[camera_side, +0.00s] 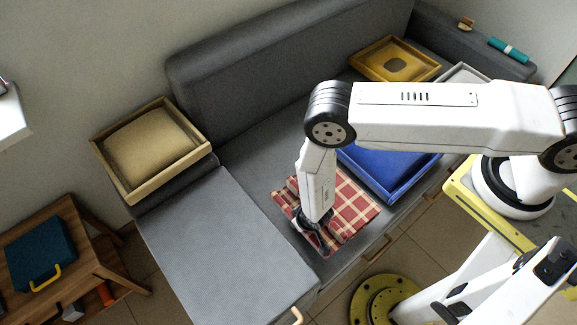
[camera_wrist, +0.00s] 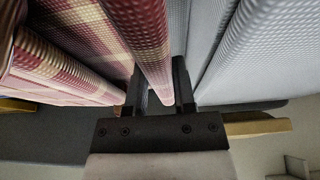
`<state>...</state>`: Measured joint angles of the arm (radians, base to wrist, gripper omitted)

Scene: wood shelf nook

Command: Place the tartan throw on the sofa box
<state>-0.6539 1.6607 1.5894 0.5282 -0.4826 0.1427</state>
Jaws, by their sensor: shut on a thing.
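The tartan throw (camera_side: 352,204), red and cream checked, lies folded on the grey sofa seat, left of the blue box. My gripper (camera_side: 310,222) points down at the throw's left side and is shut on a fold of it. In the wrist view a rolled red fold of the throw (camera_wrist: 143,35) runs between the two dark fingers (camera_wrist: 157,88). More checked folds fill the left of that view. Which container is the sofa box I cannot tell. The gripper and forearm hide part of the throw.
A blue box (camera_side: 385,180) sits right of the throw, partly under my arm. A yellow box (camera_side: 395,62) stands behind, and a wooden box with a beige cushion (camera_side: 150,145) is at left. The chaise seat (camera_side: 215,235) is bare.

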